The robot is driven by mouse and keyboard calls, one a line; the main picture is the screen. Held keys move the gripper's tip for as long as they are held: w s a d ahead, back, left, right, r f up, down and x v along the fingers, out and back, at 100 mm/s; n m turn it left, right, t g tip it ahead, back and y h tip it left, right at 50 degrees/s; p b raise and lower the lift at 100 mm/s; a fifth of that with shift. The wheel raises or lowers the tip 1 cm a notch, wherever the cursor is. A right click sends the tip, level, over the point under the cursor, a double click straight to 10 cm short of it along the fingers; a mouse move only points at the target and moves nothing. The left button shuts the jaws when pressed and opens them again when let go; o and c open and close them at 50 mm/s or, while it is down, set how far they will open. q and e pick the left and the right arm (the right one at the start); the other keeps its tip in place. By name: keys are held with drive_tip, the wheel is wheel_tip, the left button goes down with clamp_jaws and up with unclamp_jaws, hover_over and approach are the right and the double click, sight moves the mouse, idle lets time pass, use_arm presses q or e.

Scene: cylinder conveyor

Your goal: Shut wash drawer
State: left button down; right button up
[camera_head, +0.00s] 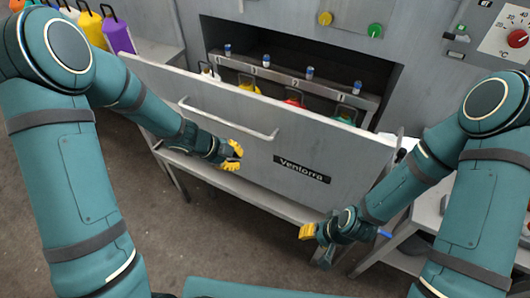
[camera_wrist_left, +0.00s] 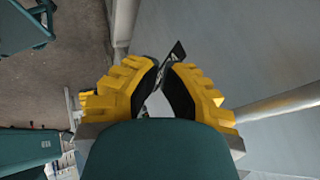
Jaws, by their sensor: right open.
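The wash drawer (camera_head: 240,118) is a pale grey front panel with a long bar handle (camera_head: 228,122) and a dark "Ventorra" label. It stands pulled out from the machine, and its inside shows behind the panel. My right gripper (camera_head: 314,240) is open and empty near the panel's lower right corner.
Coloured weights (camera_head: 117,35) stand on a surface at the upper left. A dial panel (camera_head: 505,36) is at the upper right. Floor in front is clear.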

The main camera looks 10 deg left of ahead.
use_arm(q)
drive_tip(key=b, duration=0.6)
approach(270, 163)
wheel_tip(270, 163, down, 4)
drive_tip(key=s+d, duration=0.1)
drive_tip(key=s, duration=0.1)
drive_tip(key=shift+w+d+r+p, duration=0.1)
drive_tip(key=shift+w+d+p, duration=0.25)
drive_tip(key=shift+w, duration=0.45)
drive_tip(key=shift+w+d+r+p, duration=0.1)
drive_tip(key=shift+w+d+p, duration=0.2)
drive_tip(key=shift+w, duration=0.55)
